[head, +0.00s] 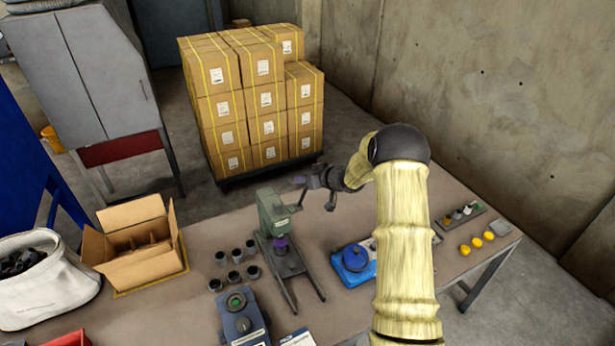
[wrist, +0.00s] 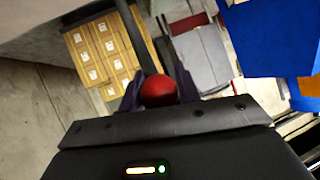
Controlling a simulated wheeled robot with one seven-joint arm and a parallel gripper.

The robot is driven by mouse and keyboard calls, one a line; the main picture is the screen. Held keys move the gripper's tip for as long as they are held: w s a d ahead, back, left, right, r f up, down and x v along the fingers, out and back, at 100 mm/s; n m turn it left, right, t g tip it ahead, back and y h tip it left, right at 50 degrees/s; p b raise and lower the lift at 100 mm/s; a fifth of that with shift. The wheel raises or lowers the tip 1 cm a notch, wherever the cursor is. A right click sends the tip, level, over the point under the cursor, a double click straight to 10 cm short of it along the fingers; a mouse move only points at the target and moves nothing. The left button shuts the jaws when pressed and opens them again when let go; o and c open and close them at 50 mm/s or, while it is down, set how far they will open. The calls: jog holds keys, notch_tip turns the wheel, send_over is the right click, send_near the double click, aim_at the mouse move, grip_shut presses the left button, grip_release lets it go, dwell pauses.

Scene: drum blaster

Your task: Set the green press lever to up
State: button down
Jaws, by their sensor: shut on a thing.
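The green press (head: 273,214) stands upright on the table in the head view, with a purple part (head: 281,243) below its head. Its lever (head: 301,198) is a thin dark rod that rises from the press's right side toward my gripper (head: 305,184). In the wrist view, the lever's red ball knob (wrist: 158,90) sits between the two fingers of my gripper, which is shut on it. The dark rod (wrist: 132,38) runs away from the knob toward the top. The knob itself is hidden by my gripper in the head view.
Several dark cups (head: 236,277) stand left of the press. A blue device (head: 355,268) lies to its right, and a control box with a green button (head: 237,302) in front. An open carton (head: 140,240) is at left. Stacked boxes (head: 255,100) stand behind the table.

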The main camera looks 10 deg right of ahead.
jog(key=shift+w+r, duration=0.15)
jog(key=shift+r, duration=0.2)
jog(key=c, duration=1.4)
grip_release()
jog(key=o, duration=0.4)
jog(key=shift+w+f, duration=0.1)
jog(key=shift+c, duration=0.2)
jog(key=shift+a+f, duration=0.1)
jog(key=shift+f, duration=0.05)
jog(key=shift+s+d+r+b, duration=0.25)
jog(key=shift+s+d+b, duration=0.05)
jog(key=shift+s+d, duration=0.15)
jog(key=b+v, duration=0.3)
jog(key=v, duration=1.3)
jog(key=shift+b, duration=0.4)
